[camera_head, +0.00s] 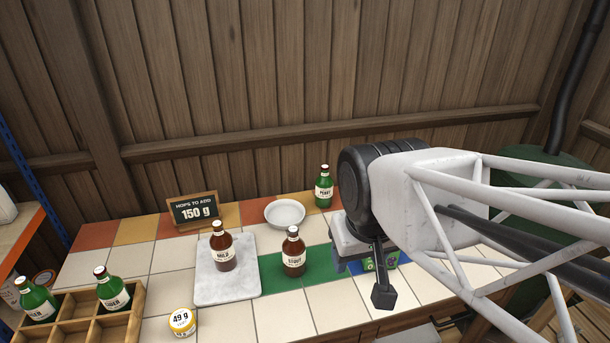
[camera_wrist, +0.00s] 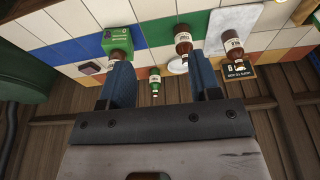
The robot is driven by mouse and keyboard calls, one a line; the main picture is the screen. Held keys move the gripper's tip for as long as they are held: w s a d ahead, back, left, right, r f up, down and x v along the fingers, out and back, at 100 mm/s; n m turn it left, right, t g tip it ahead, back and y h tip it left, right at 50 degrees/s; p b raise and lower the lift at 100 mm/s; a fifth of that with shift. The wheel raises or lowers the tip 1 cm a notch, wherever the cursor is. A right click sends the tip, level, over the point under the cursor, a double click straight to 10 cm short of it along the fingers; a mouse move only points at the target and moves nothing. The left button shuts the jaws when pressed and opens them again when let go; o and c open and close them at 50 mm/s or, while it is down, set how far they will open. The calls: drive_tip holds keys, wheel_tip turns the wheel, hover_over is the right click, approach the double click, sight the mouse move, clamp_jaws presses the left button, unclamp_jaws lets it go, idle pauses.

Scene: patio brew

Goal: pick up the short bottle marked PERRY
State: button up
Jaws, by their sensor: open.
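The short green bottle (camera_head: 324,189) stands upright at the back of the tiled counter, right of the white bowl; its small label appears to read PERRY. It also shows in the wrist view (camera_wrist: 155,83), where the picture is upside down and the bottle appears between and beyond the fingers. My gripper (camera_head: 352,266) is in front of and to the right of that bottle in the head view, apart from it. In the wrist view its two blue fingers (camera_wrist: 161,64) are spread wide with nothing between them.
A brown bottle (camera_head: 293,252) stands on green tiles and another (camera_head: 221,248) on the marble board (camera_head: 228,288). A green box (camera_wrist: 117,41) and a brown bottle beside it are near one finger. The bowl (camera_head: 284,212), chalkboard (camera_head: 193,210) and bottle crate (camera_head: 98,325) are leftward.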

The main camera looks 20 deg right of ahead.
drive_tip(key=shift+o, duration=0.4)
drive_tip(key=t, duration=1.1)
hover_over(326, 170)
drive_tip(key=s+a, duration=0.3)
drive_tip(key=s, duration=0.8)
wheel_tip(326, 170, down, 13)
drive_tip(key=w+d+f, duration=0.1)
drive_tip(key=w+f, duration=0.1)
drive_tip(key=w+f+t, duration=0.1)
drive_tip(key=w+f, duration=0.1)
drive_tip(key=w+d+f+t, duration=0.1)
drive_tip(key=w+f, duration=0.1)
drive_tip(key=shift+d+f, duration=0.3)
drive_tip(key=shift+f, duration=0.05)
drive_tip(key=shift+w+d+f+t, duration=0.15)
drive_tip(key=shift+w+f+t, duration=0.15)
drive_tip(key=shift+f+t, duration=0.15)
